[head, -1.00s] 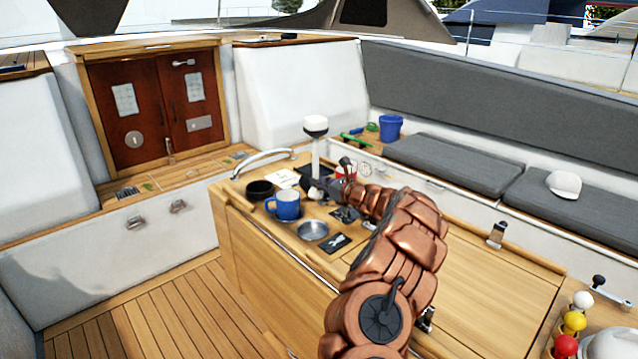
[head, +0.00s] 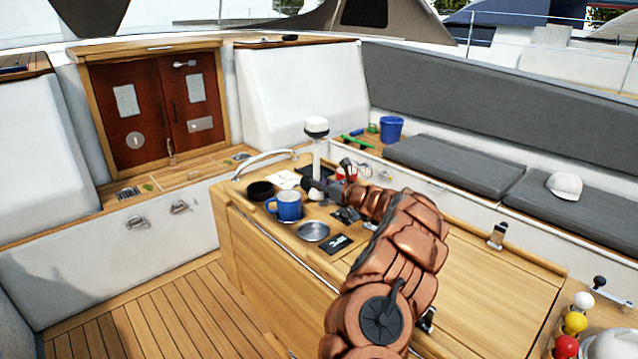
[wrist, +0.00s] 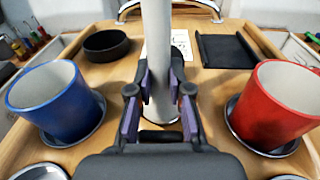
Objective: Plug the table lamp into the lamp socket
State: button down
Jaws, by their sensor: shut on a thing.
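The table lamp (head: 317,127) is a white post with a white and black cap, upright over the wooden cockpit table in the head view. In the wrist view its white stem (wrist: 157,45) rises between my fingers, and its cap is out of the picture. My gripper (head: 318,187) is low on the stem; the wrist view shows its dark and purple fingers (wrist: 158,100) shut on it from both sides. The stem's lower end appears close to the tabletop, but I cannot tell whether it touches. I cannot make out the lamp socket.
A blue mug (wrist: 57,101) stands left of my gripper and a red mug (wrist: 278,105) right, each on a metal coaster. A black bowl (wrist: 106,45) and a dark tray (wrist: 226,52) lie farther back. A curved metal rail (head: 264,158) runs along the table's far end.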

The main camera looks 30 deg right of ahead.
jog(key=shift+s+d+f, duration=0.1)
jog(key=shift+s+f, duration=0.05)
jog(key=shift+f, duration=0.7)
jog(key=shift+r, duration=0.45)
jog(key=shift+d+r, duration=0.15)
jog(key=shift+r, duration=0.1)
jog(key=shift+w+r, duration=0.25)
jog(key=shift+r, duration=0.1)
jog(key=shift+f, duration=0.2)
jog(key=c, duration=1.4)
grip_release()
jog(key=shift+o, duration=0.2)
